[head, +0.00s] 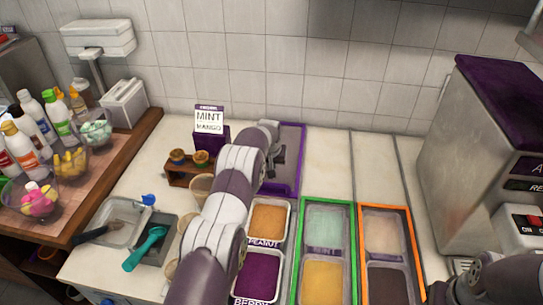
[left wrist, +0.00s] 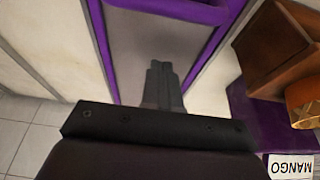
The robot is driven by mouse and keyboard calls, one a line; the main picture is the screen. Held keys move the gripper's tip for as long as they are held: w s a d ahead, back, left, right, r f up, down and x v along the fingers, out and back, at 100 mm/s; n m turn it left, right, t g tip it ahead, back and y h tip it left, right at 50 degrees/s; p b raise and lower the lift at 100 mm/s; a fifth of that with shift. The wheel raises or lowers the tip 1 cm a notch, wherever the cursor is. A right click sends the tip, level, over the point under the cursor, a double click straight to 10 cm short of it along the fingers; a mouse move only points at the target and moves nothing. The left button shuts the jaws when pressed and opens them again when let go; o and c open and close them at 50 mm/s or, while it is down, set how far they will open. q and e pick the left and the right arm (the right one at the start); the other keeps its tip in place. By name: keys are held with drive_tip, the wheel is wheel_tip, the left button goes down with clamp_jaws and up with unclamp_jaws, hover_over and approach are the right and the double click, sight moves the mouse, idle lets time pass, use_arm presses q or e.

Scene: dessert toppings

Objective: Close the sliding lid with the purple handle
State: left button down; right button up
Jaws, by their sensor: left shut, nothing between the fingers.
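The sliding lid (head: 292,160) is a grey panel with a purple frame. It sits at the back of the counter, on the wall side of the uncovered peanut bin (head: 268,219) and berry bin (head: 257,274). Its purple handle (left wrist: 185,9) crosses the top of the left wrist view. My left gripper (head: 271,174) is over the lid, and its shut, empty fingers (left wrist: 164,72) point down at the grey panel, on the wall side of the handle. I cannot tell whether they touch it. My right arm shows at the lower right; its gripper is not visible.
A wooden holder (head: 179,174) with cones and a mint-mango sign (head: 209,121) stand left of the lid. Green-framed bins (head: 297,254) and orange-framed bins (head: 415,252) lie to the right. A steel machine (head: 470,135) stands at far right.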

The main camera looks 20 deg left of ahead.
use_arm(q)
drive_tip(key=shift+x, duration=0.85)
drive_tip(key=s+p, duration=0.2)
drive_tip(key=p, duration=0.1)
drive_tip(key=shift+s+d+r, duration=0.1)
drive_tip(key=shift+s+d, duration=0.3)
drive_tip(key=shift+s+d+p, duration=0.15)
drive_tip(key=shift+s+p, duration=0.15)
drive_tip(key=shift+s, duration=0.3)
drive_tip(key=shift+f, duration=0.35)
